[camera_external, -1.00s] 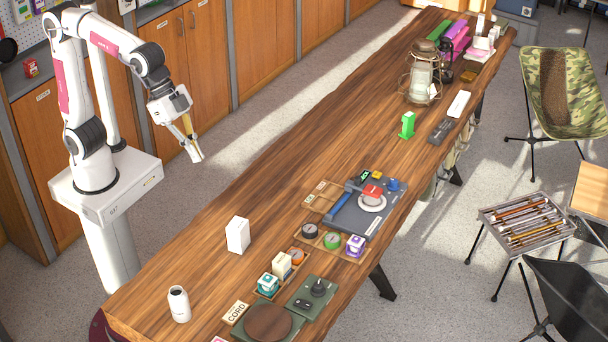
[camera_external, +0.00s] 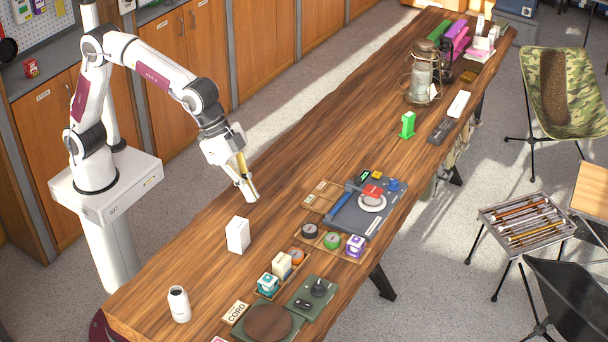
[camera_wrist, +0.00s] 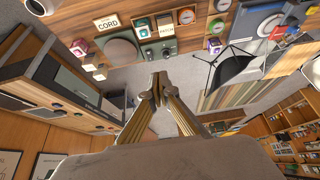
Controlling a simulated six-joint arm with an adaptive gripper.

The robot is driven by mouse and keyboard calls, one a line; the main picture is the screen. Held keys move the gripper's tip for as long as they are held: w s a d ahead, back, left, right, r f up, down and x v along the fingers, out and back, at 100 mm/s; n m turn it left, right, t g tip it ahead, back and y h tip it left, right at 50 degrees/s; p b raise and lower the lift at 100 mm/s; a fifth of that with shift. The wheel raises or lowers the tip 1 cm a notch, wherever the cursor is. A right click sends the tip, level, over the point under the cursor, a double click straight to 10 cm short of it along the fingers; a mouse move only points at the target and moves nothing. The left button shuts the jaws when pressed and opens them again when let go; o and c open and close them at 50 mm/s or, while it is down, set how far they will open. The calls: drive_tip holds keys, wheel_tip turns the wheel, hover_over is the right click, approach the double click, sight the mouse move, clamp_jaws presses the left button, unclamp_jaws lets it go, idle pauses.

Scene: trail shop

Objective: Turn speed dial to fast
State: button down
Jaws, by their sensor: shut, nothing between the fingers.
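A dark green panel (camera_external: 327,308) lies at the near end of the table, with a black knob (camera_external: 319,287) that may be the speed dial. Its markings and setting are too small to read. A round brown disc (camera_external: 267,323) sits beside it. The panel also shows near the top of the wrist view (camera_wrist: 158,49). A grey device (camera_external: 378,221) farther along has a blue knob (camera_external: 393,184), another possible dial. My gripper (camera_external: 252,198) is shut and empty, by the table's left edge, well away from both. Its closed fingertips (camera_wrist: 159,92) show in the wrist view.
A white box (camera_external: 238,235) stands close to my gripper, and a white bottle (camera_external: 179,304) stands nearer. Several gauges and small boxes sit between the panel and the grey device. A lantern (camera_external: 422,75) stands farther back. The table's middle left is mostly clear.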

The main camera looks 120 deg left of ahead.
drive_tip(key=w+f, duration=0.7)
drive_tip(key=w, duration=0.1)
hover_over(313, 288)
drive_tip(key=s+d, duration=0.1)
drive_tip(key=s, duration=0.1)
wheel_tip(313, 288, down, 10)
drive_tip(key=r, duration=0.1)
drive_tip(key=shift+s+f, duration=0.15)
drive_tip(key=shift+f, duration=0.1)
drive_tip(key=shift+f, duration=0.1)
drive_tip(key=shift+f, duration=3.45)
drive_tip(key=shift+w+a, duration=0.1)
drive_tip(key=shift+w, duration=0.15)
drive_tip(key=shift+s+a, duration=0.15)
drive_tip(key=shift+a, duration=0.3)
